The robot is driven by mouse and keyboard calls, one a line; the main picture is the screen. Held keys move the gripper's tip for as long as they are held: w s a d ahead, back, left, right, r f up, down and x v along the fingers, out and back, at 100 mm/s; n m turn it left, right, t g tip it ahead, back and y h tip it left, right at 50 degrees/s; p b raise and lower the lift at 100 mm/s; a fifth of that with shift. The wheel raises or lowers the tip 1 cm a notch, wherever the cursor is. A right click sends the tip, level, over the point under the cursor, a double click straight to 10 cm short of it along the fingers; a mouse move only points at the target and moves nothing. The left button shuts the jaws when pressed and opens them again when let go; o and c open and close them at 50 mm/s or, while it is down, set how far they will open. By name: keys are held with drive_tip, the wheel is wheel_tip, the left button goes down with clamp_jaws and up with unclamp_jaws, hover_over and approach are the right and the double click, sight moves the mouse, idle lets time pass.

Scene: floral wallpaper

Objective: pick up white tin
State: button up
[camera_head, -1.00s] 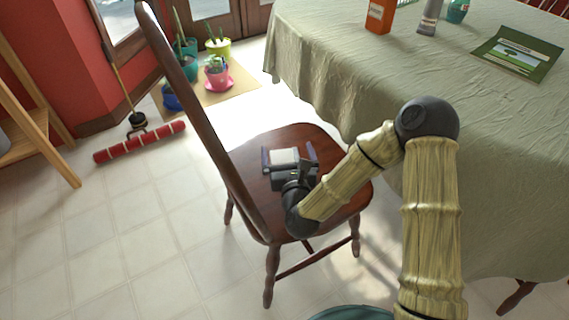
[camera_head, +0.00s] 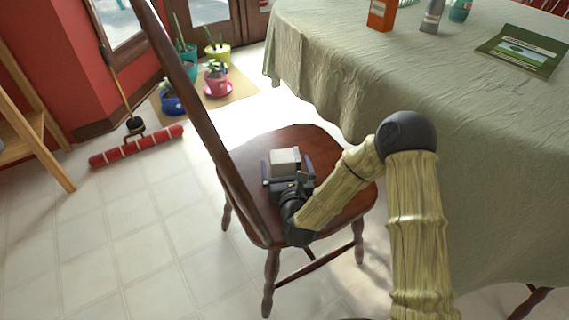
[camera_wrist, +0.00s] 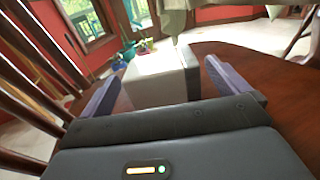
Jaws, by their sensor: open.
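The white tin (camera_head: 285,160) is a small pale box on the seat of the wooden chair (camera_head: 318,142). In the wrist view the tin (camera_wrist: 160,78) stands straight ahead, with a light top and a greyer right side. My gripper (camera_head: 287,165) is low over the seat at the near side of the tin. Its two purple-grey fingers are open, one on each side of the tin. In the wrist view a gap shows between the tin and the right finger; the left finger is close to the tin's left edge. The tin's lower near part is hidden by my gripper's body.
The chair's tall back (camera_head: 190,100) rises just left of my arm. A cloth-covered table (camera_head: 480,130) stands close on the right, with an orange box (camera_head: 381,14) and a green book (camera_head: 521,50). Potted plants and a red roller lie beyond on the floor.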

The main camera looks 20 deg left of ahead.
sight(284, 154)
drive_tip(key=shift+w, duration=0.1)
drive_tip(key=b+x, duration=0.2)
drive_tip(key=x, duration=0.2)
drive_tip(key=shift+w+a+f, duration=0.1)
drive_tip(key=shift+w+a, duration=0.1)
drive_tip(key=shift+w, duration=0.2)
drive_tip(key=c, duration=1.2)
drive_tip(key=shift+o, duration=0.2)
wheel_tip(284, 154, up, 10)
drive_tip(key=p, duration=0.5)
